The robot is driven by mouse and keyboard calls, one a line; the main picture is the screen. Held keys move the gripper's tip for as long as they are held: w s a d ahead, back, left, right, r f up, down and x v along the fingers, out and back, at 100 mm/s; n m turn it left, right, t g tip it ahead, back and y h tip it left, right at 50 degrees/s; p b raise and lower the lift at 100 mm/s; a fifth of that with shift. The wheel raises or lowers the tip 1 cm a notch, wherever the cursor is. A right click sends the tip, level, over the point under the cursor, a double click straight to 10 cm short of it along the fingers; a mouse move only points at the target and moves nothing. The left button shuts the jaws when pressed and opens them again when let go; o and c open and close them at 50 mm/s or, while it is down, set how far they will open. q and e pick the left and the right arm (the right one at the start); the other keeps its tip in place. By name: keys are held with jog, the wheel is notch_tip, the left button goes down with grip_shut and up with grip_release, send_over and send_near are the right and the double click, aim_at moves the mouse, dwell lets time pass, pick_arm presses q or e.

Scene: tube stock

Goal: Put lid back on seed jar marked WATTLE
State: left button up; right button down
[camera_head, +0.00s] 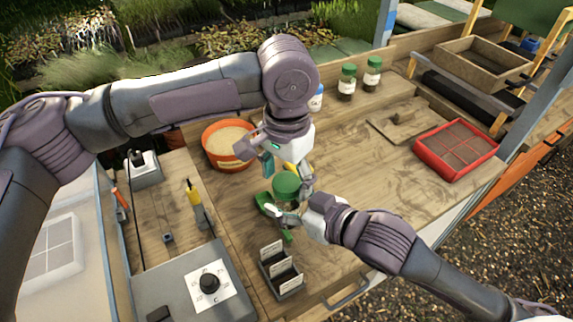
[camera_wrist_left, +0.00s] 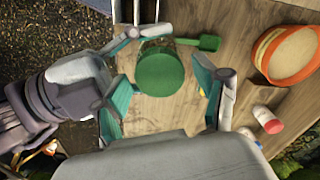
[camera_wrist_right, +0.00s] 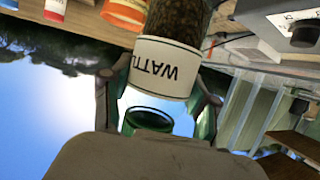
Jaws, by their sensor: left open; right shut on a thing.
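The jar marked WATTLE (camera_wrist_right: 172,62) shows in the right wrist view, its label upside down and dark seeds inside. My right gripper (camera_head: 290,213) is shut on the jar, with a finger on each side. The green lid (camera_head: 286,186) is at the jar's top; it shows from above as a round disc in the left wrist view (camera_wrist_left: 160,72). I cannot tell whether it is seated or turned tight. My left gripper (camera_wrist_left: 160,95) is open above the lid, fingers apart on either side, not visibly touching it. Most of the jar is hidden in the head view.
A green scoop (camera_wrist_left: 203,42) lies beside the jar. An orange tub (camera_head: 211,155) stands behind left, a card holder (camera_head: 284,277) in front. Green-lidded jars (camera_head: 347,82) stand at the back.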

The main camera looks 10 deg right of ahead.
pick_arm(q)
jog(key=c, duration=1.2)
jog(key=m, duration=0.5)
jog(key=o, duration=1.4)
jog(key=shift+c, duration=0.2)
notch_tip(320, 180, up, 12)
